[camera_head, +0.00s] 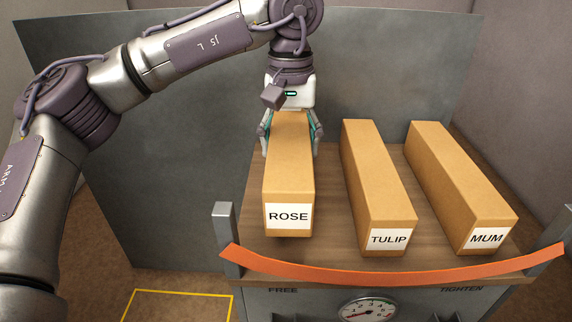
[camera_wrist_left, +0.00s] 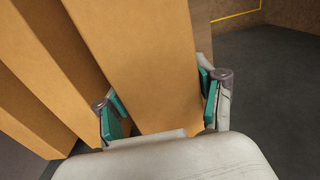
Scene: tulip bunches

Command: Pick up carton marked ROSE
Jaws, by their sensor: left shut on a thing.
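The carton marked ROSE (camera_head: 288,180) is a long tan box with a white label on its near end, at the left of the wooden top. My left gripper (camera_head: 291,135) is shut on its far part, one finger on each side. The carton's near end looks slightly raised above the wooden top. In the left wrist view the carton (camera_wrist_left: 140,60) runs between the teal finger pads of my left gripper (camera_wrist_left: 160,112). My right gripper is not in view.
Cartons marked TULIP (camera_head: 378,190) and MUM (camera_head: 462,190) lie to the right on the wooden top (camera_head: 335,240). An orange strap (camera_head: 390,272) crosses the front between posts. A dial (camera_head: 367,309) sits below. A grey panel (camera_head: 180,150) stands behind and left.

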